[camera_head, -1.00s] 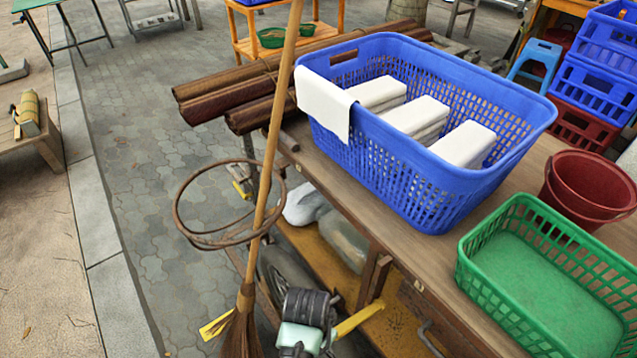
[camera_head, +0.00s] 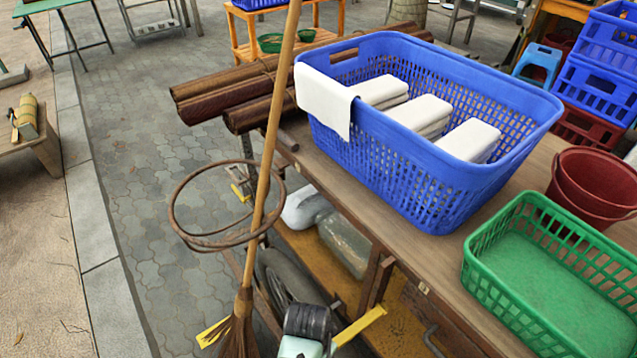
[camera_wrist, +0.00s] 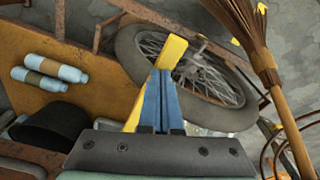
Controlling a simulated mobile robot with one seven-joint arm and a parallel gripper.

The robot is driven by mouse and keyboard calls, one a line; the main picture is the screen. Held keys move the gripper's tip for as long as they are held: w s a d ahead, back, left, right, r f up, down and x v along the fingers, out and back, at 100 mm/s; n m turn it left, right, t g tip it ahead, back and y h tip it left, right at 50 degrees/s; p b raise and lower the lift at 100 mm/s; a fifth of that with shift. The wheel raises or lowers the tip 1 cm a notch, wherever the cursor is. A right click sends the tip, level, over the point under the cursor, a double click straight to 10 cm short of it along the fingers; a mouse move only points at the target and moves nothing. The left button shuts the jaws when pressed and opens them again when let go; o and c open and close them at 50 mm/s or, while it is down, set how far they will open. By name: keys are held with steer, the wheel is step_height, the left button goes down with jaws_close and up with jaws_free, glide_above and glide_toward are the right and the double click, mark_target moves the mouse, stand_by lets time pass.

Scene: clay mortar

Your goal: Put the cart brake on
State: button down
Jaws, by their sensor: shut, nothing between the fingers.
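The cart is a wooden-topped stand (camera_head: 400,262) with an orange lower shelf (camera_head: 318,246) and a spoked wheel (camera_head: 283,279); the wheel also shows in the wrist view (camera_wrist: 205,80). A yellow bar (camera_head: 360,326), which looks like the brake lever, sticks out low beside the cart. In the wrist view the yellow bar (camera_wrist: 172,51) slants behind my gripper (camera_wrist: 160,76), partly hidden by its blue fingers. The fingers are shut together with nothing between them. They overlap the bar in the picture; I cannot tell whether they touch it.
A broom (camera_head: 262,190) and a rusty ring (camera_head: 185,210) stand close beside the wheel. Paving (camera_head: 150,190) at left is clear.

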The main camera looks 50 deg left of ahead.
stand_by(0.4)
steer(key=s+p, duration=0.1)
steer(key=s+r+p, duration=0.1)
steer(key=p, duration=0.1)
steer(key=shift+d+r, duration=0.15)
steer(key=shift+d, duration=0.15)
steer(key=shift+s+f+p, duration=0.2)
steer(key=shift+s+p, duration=0.15)
steer(key=shift+s, duration=0.1)
steer(key=shift+r, duration=0.1)
step_height(320, 180, up, 13)
steer(key=s+p, duration=0.1)
steer(key=p, duration=0.2)
steer(key=shift+s+d, duration=0.15)
steer(key=shift+d, duration=0.05)
